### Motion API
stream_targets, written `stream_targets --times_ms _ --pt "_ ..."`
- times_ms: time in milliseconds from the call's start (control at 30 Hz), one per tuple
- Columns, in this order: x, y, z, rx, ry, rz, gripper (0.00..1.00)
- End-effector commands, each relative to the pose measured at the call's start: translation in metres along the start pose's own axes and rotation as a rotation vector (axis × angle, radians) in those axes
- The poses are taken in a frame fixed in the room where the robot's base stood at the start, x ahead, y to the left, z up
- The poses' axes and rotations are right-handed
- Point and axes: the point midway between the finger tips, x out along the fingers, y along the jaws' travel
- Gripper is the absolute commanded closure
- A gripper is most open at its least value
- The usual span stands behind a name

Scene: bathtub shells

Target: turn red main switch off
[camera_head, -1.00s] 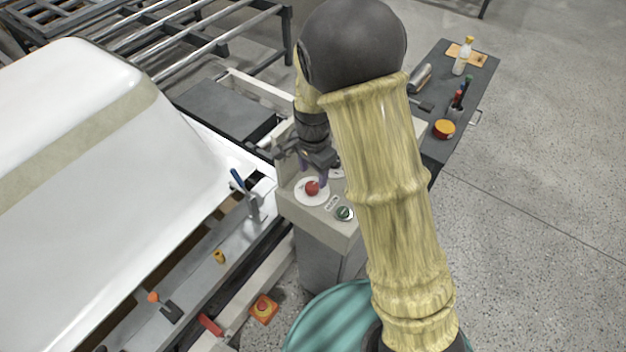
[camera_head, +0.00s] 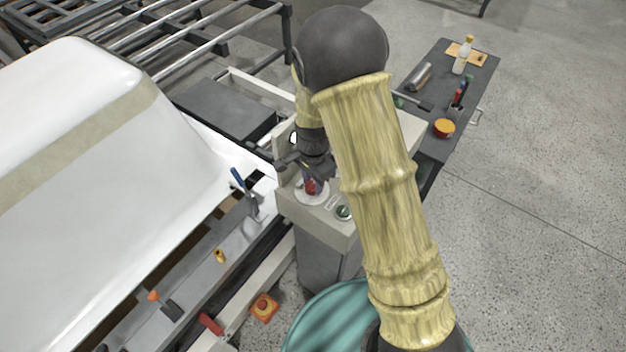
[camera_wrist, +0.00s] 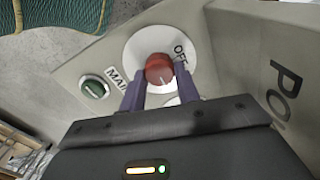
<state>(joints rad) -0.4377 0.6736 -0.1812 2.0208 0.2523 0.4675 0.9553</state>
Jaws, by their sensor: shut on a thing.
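The red main switch (camera_wrist: 159,67) is a round knob on a white disc. In the wrist view, the word OFF is printed on the disc right of the knob, and a MAIN label lies to the left. A small pale mark shows on the knob's near side. My gripper (camera_wrist: 160,90) has its two purple fingers on either side of the knob and is shut on it. In the head view the switch (camera_head: 311,189) sits on top of the beige control box (camera_head: 327,228), partly hidden by my gripper (camera_head: 312,178) above it.
A green switch (camera_head: 344,213) sits beside the red one on the box. A blue-handled lever (camera_head: 238,179) and the white tub shell (camera_head: 80,180) stand to the left. A dark bench (camera_head: 455,95) with a bottle, tools and an orange-topped tin is at the back right.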

Motion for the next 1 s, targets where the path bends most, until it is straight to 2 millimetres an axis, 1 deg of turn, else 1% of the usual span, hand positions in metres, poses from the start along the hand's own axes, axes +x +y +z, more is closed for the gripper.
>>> stream_targets --times_ms 267,467,667,1000 --pt "-0.0004 -0.0001 0.0 -0.045 -0.001 0.0 0.91" --pt "-0.0005 -0.0008 0.0001 -0.142 -0.001 0.0 0.91" --pt "-0.0005 -0.0013 0.0001 -0.293 -0.001 0.0 0.91" --pt "-0.0005 -0.0023 0.0003 -0.611 -0.001 -0.001 0.91"
